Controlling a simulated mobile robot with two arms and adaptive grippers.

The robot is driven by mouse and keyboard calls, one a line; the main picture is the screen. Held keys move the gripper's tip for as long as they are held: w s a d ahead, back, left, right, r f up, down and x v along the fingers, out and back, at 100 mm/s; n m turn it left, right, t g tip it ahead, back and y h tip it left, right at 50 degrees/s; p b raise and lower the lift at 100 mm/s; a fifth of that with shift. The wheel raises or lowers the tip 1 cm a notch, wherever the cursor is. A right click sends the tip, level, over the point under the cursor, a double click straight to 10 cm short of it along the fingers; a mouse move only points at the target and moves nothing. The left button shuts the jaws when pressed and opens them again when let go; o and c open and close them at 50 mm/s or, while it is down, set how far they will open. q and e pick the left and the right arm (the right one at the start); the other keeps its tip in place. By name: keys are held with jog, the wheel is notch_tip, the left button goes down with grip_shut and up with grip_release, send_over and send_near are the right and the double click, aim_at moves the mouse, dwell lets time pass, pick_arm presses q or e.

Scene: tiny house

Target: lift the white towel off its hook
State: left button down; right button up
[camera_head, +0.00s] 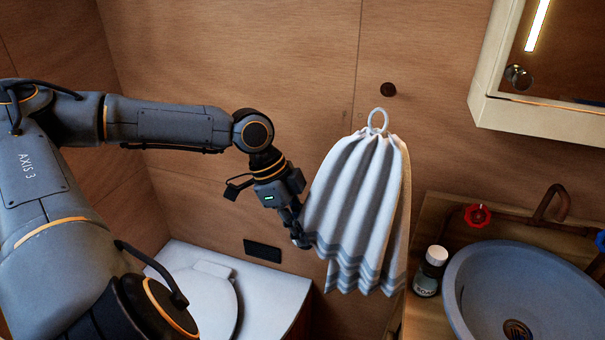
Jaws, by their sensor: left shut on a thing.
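The white towel (358,200) hangs in folds in the middle of the head view, with grey stripes along its lower edge. A pale loop (377,120) stands up at its top. The dark round hook (388,90) is on the wooden wall just above the loop, and the loop appears apart from it. My left gripper (303,238) is shut on the towel's lower left edge. Its fingertips are partly hidden by the cloth. My right gripper is not in view.
A blue-grey basin (470,282) with a red-handled tap (477,215) stands at the right. A small bottle (430,271) is beside it, close to the towel. A mirror cabinet (540,113) juts out upper right. A white toilet (205,300) is below my left arm.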

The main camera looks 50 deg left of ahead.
pick_arm(q)
jog(key=s+d+p, duration=0.3)
jog(key=s, duration=0.3)
jog(key=shift+s+d+r+p, duration=0.2)
jog(key=shift+s+d+p, duration=0.1)
jog(key=shift+s, duration=0.05)
dwell(0.7)
dwell(0.6)
